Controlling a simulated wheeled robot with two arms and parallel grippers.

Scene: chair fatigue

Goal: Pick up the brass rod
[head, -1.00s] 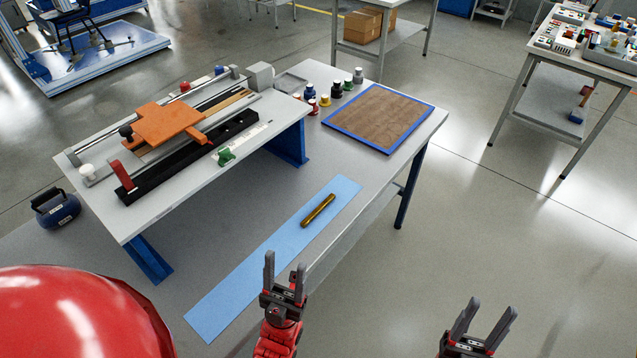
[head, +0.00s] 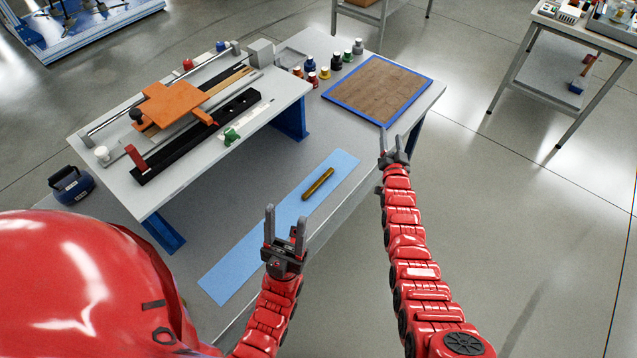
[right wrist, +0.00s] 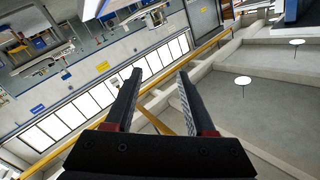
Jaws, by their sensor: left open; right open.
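The brass rod (head: 318,184) lies on the long blue mat (head: 232,268) on the grey table, towards its front edge. My left gripper (head: 285,222) is open and empty, nearer to me than the rod and apart from it. My right gripper (head: 398,146) is open and empty, to the right of the rod near the table's right edge. In the right wrist view my right gripper's fingers (right wrist: 155,95) are spread with nothing between them, and the rod is not in that view.
A raised platform (head: 235,152) with an orange plate (head: 178,108) stands behind the mat. A blue-framed wooden board (head: 378,90) lies at the back right, beside several small coloured bottles (head: 323,72). A blue weight (head: 70,185) stands at the left.

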